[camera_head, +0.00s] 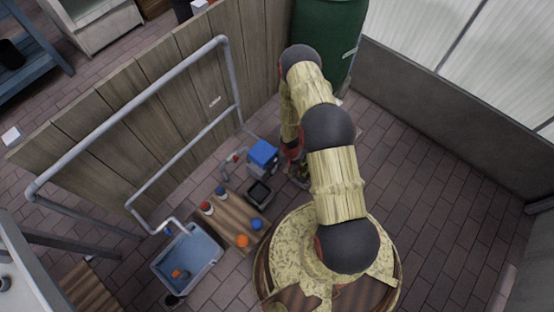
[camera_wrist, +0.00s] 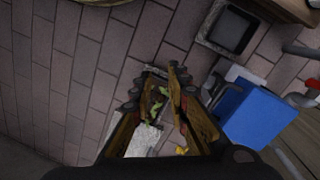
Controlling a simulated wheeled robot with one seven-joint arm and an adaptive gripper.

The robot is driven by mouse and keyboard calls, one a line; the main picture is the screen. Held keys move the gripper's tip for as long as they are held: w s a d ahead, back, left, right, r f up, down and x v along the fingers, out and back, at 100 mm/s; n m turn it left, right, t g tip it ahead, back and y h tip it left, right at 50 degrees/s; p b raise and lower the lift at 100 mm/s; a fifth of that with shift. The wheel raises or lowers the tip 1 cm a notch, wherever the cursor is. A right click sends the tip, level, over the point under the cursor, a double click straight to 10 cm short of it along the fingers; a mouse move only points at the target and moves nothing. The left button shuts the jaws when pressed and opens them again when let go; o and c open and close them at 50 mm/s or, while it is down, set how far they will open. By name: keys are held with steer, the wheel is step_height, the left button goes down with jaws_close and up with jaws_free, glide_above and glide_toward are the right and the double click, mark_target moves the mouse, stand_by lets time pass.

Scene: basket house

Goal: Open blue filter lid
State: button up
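The blue filter lid (camera_head: 263,152) is a square blue top on a grey box-shaped filter (camera_head: 258,169), beside the wooden fence in the head view. The lid lies flat on the box and looks closed. In the wrist view the blue lid (camera_wrist: 256,118) is at the right, beside my gripper and apart from it. My gripper (camera_wrist: 159,80) points down at the paving with its fingers spread. A grey block and small green and yellow bits show between and beyond the fingers; I see nothing gripped. In the head view my arm hides most of the gripper, just right of the filter.
A black tray (camera_head: 259,193) stands in front of the filter; it also shows in the wrist view (camera_wrist: 229,31). A wooden bench (camera_head: 228,222) holds several red, blue and orange items. A blue water basin (camera_head: 188,259) is at lower left. A green barrel (camera_head: 328,30) stands behind. Right-hand paving is clear.

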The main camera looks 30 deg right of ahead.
mark_target(266, 156)
steer(key=w+a+m+t+y, duration=0.1)
steer(key=w+m+t, duration=0.1)
steer(key=w, duration=0.3)
steer(key=w+a+m+t, duration=0.1)
steer(key=w+m, duration=0.2)
steer(key=w, duration=0.3)
steer(key=shift+w+f+b, duration=0.2)
steer(key=shift+f+b, duration=0.4)
steer(key=shift+f, duration=0.75)
steer(key=shift+w+f+b, duration=0.15)
steer(key=shift+f+b, duration=0.45)
steer(key=shift+f, duration=0.75)
steer(key=shift+w+f+b, duration=0.2)
steer(key=shift+f+b, duration=0.4)
steer(key=shift+f, duration=0.75)
steer(key=shift+c, duration=1.3)
jaws_close()
